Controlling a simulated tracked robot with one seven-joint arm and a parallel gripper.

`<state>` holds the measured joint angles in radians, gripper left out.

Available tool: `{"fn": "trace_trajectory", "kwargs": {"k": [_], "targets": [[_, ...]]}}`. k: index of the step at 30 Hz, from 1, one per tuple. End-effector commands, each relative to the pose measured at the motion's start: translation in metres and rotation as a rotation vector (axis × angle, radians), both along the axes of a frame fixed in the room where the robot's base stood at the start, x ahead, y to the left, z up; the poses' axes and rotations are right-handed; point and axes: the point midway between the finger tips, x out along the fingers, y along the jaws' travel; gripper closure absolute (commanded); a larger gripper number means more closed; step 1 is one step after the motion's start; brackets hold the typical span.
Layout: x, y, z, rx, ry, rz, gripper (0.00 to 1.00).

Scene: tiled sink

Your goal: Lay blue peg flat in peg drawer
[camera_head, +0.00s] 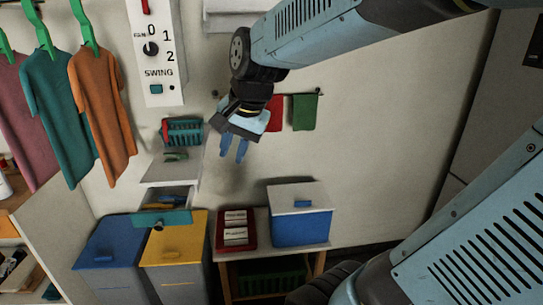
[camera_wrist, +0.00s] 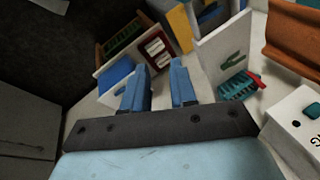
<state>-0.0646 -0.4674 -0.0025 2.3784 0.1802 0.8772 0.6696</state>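My gripper (camera_head: 234,156) hangs in front of the wall, right of the peg drawer, with its two blue fingers pointing down. The wrist view also shows the gripper (camera_wrist: 160,82), its fingers apart and nothing visible between them. The pulled-out drawer (camera_head: 161,220) with a teal front is under a white top. Small blue and yellow pieces (camera_head: 160,204) lie in it; I cannot tell whether one is the blue peg. A green peg (camera_head: 176,156) lies on the white top and also shows in the wrist view (camera_wrist: 236,62).
Blue (camera_head: 108,250) and yellow (camera_head: 174,251) bins stand below the drawer. A red tray (camera_head: 236,241) and a blue box with a white lid (camera_head: 301,228) sit on a low table. Shirts hang left.

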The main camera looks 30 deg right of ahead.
Motion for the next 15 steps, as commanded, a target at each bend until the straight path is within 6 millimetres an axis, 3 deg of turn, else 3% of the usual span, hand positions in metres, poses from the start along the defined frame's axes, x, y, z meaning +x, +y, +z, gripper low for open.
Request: {"fn": "trace_trajectory", "kwargs": {"k": [6, 13, 15], "targets": [[-0.051, -0.022, 0.009, -0.242, -0.131, 0.346, 0.73], [-0.079, -0.034, 0.01, -0.41, -0.186, 0.562, 0.73], [-0.082, -0.048, 0.01, -0.43, -0.19, 0.586, 0.73]]}}
